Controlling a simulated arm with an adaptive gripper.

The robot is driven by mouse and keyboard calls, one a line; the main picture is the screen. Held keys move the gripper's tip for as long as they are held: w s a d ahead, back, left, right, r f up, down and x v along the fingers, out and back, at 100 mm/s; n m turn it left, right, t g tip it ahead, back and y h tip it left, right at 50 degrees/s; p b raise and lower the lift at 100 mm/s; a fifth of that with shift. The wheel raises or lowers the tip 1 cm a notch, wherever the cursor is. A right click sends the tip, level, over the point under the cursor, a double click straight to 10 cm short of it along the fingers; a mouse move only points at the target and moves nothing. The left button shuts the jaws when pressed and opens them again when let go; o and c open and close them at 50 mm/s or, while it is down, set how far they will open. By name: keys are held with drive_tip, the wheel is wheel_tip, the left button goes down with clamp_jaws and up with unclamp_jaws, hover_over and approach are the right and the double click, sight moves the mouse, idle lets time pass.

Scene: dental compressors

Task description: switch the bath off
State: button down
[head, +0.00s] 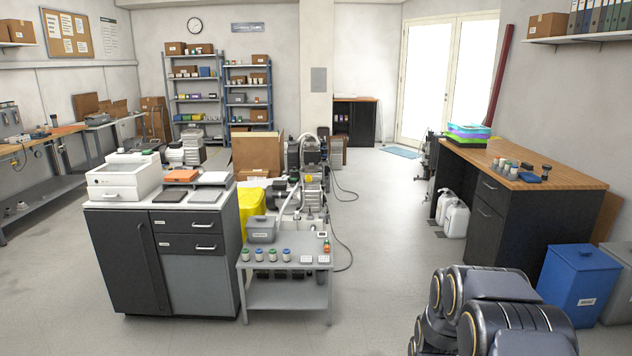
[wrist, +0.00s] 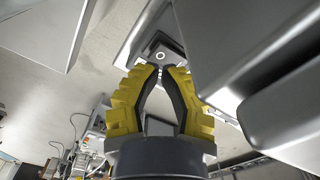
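The bath appears to be the white box-shaped unit (head: 123,180) with a lid, on the left part of the cabinet top in the head view. Small dark marks show on its front face; I cannot tell its switch or whether it is on. In the wrist view, my gripper (wrist: 161,69) has yellow fingers with dark inner pads. The tips come together with nothing visible between them. A grey metal part with a round dark spot (wrist: 160,56) lies beyond the tips; I cannot tell what it belongs to. My gripper is not visible in the head view.
The cabinet (head: 165,262) has dark and grey fronts and also bears an orange item (head: 181,176) and grey trays. A small grey side table (head: 286,262) with jars stands beside it. A wooden-topped bench (head: 520,165) stands right. Open floor (head: 390,235) lies between.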

drive_tip(key=shift+f, duration=1.7)
idle(1.1)
drive_tip(key=shift+r, duration=3.55)
